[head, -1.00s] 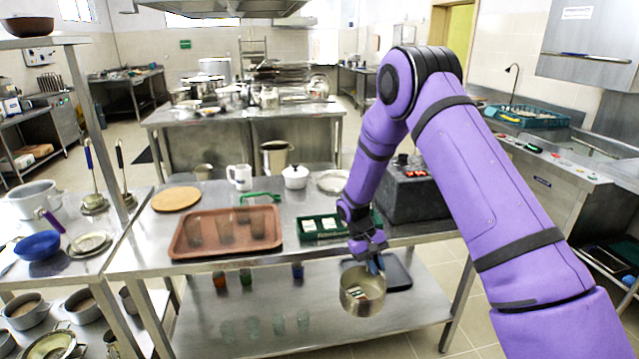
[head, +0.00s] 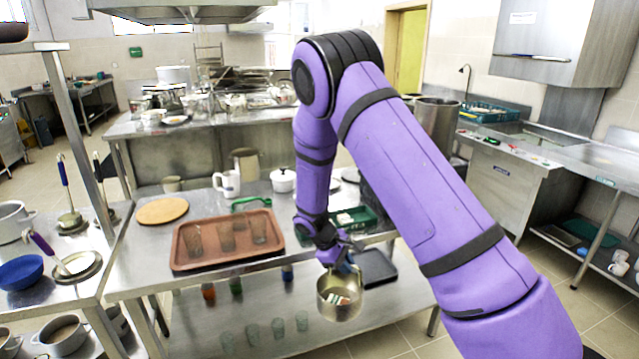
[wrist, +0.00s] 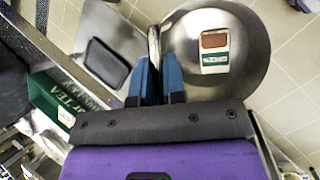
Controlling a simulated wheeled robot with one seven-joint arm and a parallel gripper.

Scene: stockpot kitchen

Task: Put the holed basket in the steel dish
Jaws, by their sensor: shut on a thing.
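A brown tray (head: 190,262) with several glasses, a round wooden board (head: 162,210), a white mug (head: 227,184) and a white lidded pot (head: 283,180) stand on the table. Floor is free at right.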

